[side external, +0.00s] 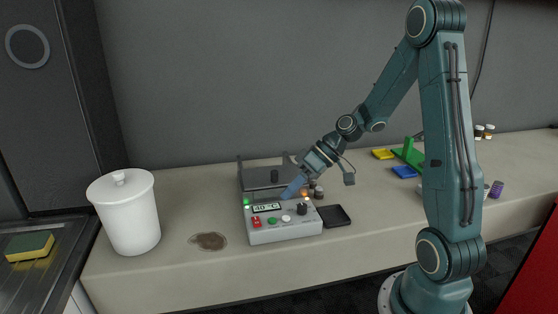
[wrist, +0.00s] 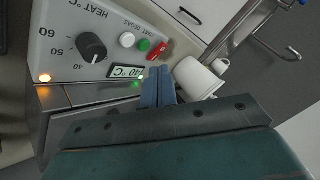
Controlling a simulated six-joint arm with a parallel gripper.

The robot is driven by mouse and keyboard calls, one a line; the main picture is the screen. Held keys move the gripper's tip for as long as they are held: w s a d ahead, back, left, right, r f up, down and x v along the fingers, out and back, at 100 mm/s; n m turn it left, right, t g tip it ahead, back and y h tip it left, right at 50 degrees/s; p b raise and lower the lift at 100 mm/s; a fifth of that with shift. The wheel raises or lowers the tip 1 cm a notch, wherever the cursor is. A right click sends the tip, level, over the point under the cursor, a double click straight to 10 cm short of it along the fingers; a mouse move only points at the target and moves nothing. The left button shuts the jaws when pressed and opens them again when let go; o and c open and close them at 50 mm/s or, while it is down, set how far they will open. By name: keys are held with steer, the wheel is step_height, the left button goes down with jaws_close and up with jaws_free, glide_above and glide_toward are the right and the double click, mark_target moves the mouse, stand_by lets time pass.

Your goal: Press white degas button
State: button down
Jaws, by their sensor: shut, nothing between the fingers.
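The white degas button (side external: 286,218) is on the front panel of a grey control unit (side external: 290,232), right of a green button (side external: 272,221) and a red switch (side external: 256,222). In the wrist view the white button (wrist: 127,39) is next to the green button (wrist: 144,44) and the red switch (wrist: 157,51). My gripper (side external: 288,196) is shut and empty, its blue fingers over the panel near the display. In the wrist view the fingertips (wrist: 159,72) are beside the display (wrist: 126,72), apart from the white button in the picture. Contact with the panel cannot be told.
A heat knob (side external: 302,209) is at the panel's right, with a black tray (side external: 336,215) beside the unit. A lidded white container (side external: 124,211) stands at left, near a brown stain (side external: 208,241). Green, yellow and blue parts (side external: 408,152) lie at the back right.

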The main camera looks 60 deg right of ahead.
steer(key=shift+f, duration=1.9)
steer(key=shift+f, duration=0.85)
stand_by(1.7)
steer(key=shift+r, duration=0.85)
steer(key=shift+r, duration=0.1)
steer(key=shift+r, duration=2.4)
steer(key=shift+a, duration=0.1)
